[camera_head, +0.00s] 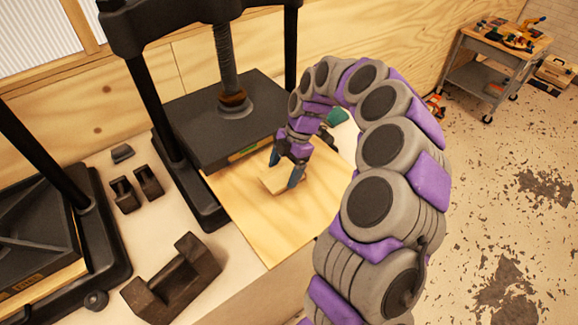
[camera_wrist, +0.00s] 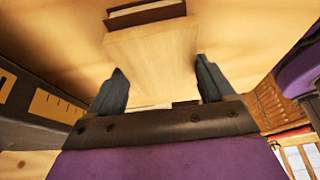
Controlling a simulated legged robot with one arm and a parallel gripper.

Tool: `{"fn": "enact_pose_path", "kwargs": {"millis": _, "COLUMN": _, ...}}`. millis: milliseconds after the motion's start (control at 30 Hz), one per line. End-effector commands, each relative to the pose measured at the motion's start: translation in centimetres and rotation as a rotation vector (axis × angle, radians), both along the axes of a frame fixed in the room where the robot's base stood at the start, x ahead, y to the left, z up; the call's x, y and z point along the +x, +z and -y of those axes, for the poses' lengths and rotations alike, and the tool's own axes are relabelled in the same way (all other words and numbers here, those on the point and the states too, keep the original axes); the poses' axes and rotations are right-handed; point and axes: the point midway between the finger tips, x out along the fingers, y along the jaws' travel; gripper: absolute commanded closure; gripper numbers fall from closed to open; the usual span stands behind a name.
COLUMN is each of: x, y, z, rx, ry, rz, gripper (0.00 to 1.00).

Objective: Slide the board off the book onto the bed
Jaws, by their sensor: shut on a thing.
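The small pale wooden board (camera_head: 284,182) is between the two fingers of my gripper (camera_head: 286,169). In the wrist view the board (camera_wrist: 155,48) spans the gap between the dark fingers, and my gripper is shut on it. A dark thing with a pale edge, probably the book (camera_wrist: 145,14), shows at the board's far end. I cannot tell how much of the board rests on it. In the head view the book cannot be made out. A broad pale plywood surface (camera_head: 255,215), which looks like the bed, lies below the board and sticks out in front of the press.
The press's dark platen (camera_head: 215,115) hangs just left of my gripper, with its screw (camera_head: 225,60) above. A dark metal block (camera_head: 172,278) and two smaller weights stand on the bench at left. Another press (camera_head: 45,225) is far left. A tool cart (camera_head: 495,60) stands back right.

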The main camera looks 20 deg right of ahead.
Motion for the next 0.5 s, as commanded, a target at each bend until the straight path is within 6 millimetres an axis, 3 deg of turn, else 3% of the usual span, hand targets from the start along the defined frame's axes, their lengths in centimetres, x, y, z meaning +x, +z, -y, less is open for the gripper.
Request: {"fn": "enact_pose_path", "kwargs": {"millis": 500, "x": -2.2, "y": -0.1, "z": -5.1, "rx": 0.0, "ry": 0.003, "rz": -0.007, "gripper": 0.49}}
